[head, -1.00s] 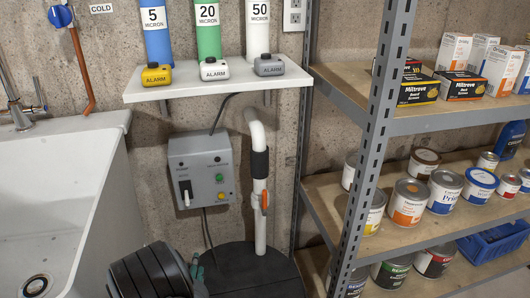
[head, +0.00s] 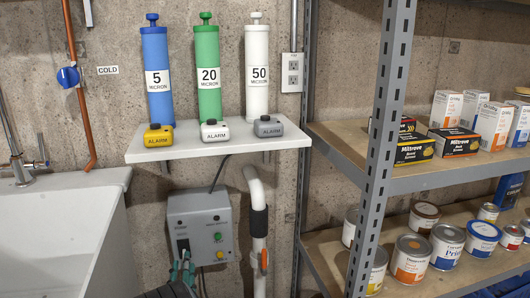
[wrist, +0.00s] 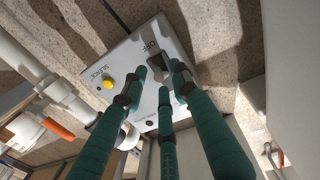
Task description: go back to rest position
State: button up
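My gripper (head: 182,270) shows at the bottom of the head view, with its green fingers in front of the lower left of a grey control box (head: 213,222). In the wrist view the fingers of my gripper (wrist: 160,80) stand apart with nothing seen between them, so it is open and empty. They point at the box face (wrist: 122,58), near a dark switch (wrist: 157,66) by the label OFF. A yellow button (wrist: 107,83) is by the label SILENCE. Whether a fingertip touches the box cannot be told.
A white shelf (head: 218,148) above the box holds three filter cylinders and three alarm units. A white pipe (head: 257,215) with an orange valve handle (head: 263,260) is right of the box. A metal rack (head: 380,150) stands right, a sink (head: 60,235) left.

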aim_at(183, 254)
jog(key=r+g+p, duration=0.1)
jog(key=g+p, duration=0.1)
jog(key=p, duration=0.3)
jog(key=r+g+p, duration=0.1)
jog(key=g+p, duration=0.1)
jog(key=p, duration=0.4)
jog(key=r+g+h+p, duration=0.1)
jog(key=r+g+p, duration=0.1)
jog(key=p, duration=0.4)
jog(key=shift+w+a+g, duration=0.1)
jog(key=shift+w+g, duration=0.3)
jog(key=p, duration=0.3)
jog(key=shift+w+g, duration=0.1)
jog(key=shift+g, duration=0.3)
jog(key=shift+f+g+p, duration=0.1)
jog(key=shift+g+p, duration=0.2)
jog(key=shift+p, duration=0.7)
jog(key=shift+f+h, duration=0.2)
jog(key=shift+h, duration=0.1)
